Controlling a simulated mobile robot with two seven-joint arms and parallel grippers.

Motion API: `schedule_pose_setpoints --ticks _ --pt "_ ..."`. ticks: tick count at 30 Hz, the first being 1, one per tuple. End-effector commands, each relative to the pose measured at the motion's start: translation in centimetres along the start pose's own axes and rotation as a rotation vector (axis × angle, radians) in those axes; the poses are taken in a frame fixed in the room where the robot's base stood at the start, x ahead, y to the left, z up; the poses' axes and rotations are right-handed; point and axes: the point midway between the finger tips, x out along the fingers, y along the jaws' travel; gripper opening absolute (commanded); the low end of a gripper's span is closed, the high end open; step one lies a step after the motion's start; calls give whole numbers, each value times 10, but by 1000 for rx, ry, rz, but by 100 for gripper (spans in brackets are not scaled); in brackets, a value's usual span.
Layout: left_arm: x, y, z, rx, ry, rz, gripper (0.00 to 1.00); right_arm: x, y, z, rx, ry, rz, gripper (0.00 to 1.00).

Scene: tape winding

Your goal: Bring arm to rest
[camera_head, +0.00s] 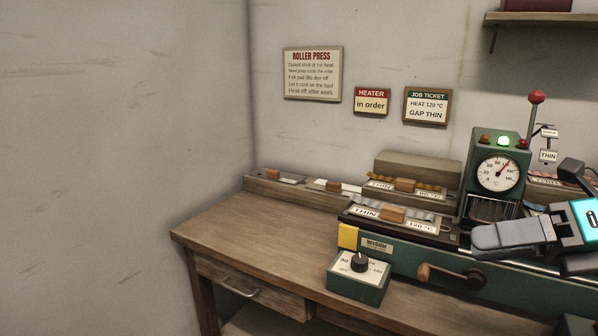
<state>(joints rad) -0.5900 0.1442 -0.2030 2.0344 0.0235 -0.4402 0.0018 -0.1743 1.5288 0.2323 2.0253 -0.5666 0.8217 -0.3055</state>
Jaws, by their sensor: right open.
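My right gripper (492,236) reaches in from the right edge, in front of the green roller press (490,287). Its grey fingers point left and show nearly edge-on; it is open, with nothing seen in it. It overlaps the press below the dial (498,173), and I cannot tell whether it touches anything. A plate marked THIN and 120 °C (425,225), with a wooden handle, sits on the left end of the press. My left gripper is not in view.
A crank handle (452,275) sticks out at the front of the press. A knob box (359,278) stands on the bench. The bench's left part (262,232) is clear.

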Motion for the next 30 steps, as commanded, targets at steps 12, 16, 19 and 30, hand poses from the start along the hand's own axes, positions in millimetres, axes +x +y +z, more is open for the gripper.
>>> schedule_pose_setpoints --ticks 12,16,19,30 --pt "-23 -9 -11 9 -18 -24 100 18 -109 -44 1027 -696 233 53" --pt "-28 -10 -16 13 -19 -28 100 33 -141 -90 1379 -871 251 53" --pt "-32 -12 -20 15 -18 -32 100 52 -157 -136 1658 -989 249 53" --pt "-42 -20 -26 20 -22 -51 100 133 -140 -277 2452 -1205 167 53"
